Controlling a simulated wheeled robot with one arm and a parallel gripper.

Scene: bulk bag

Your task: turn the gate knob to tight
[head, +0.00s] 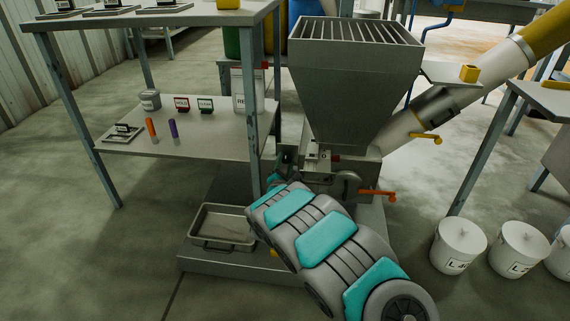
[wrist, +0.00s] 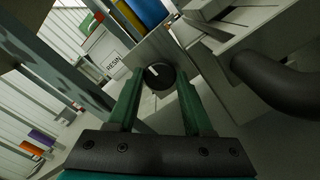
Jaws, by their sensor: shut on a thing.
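The gate knob (wrist: 159,76) shows in the wrist view as a round black knob with a white pointer line. The line points up and slightly left in that view. The knob sits on a pale metal plate on the machine. My gripper (wrist: 159,84) has its two green fingers on either side of the knob and is shut on it. In the head view my arm reaches to the base of the grey hopper (head: 355,90). There the knob is hidden and my gripper is mostly hidden by the arm. Any markings around the knob are not readable.
A dark curved pipe or handle (wrist: 275,85) is close right of my gripper. An orange lever (head: 378,193) sticks out right of the hopper base. A metal tray (head: 223,226) lies below, and a shelf table (head: 200,128) stands left. White buckets (head: 459,245) stand right.

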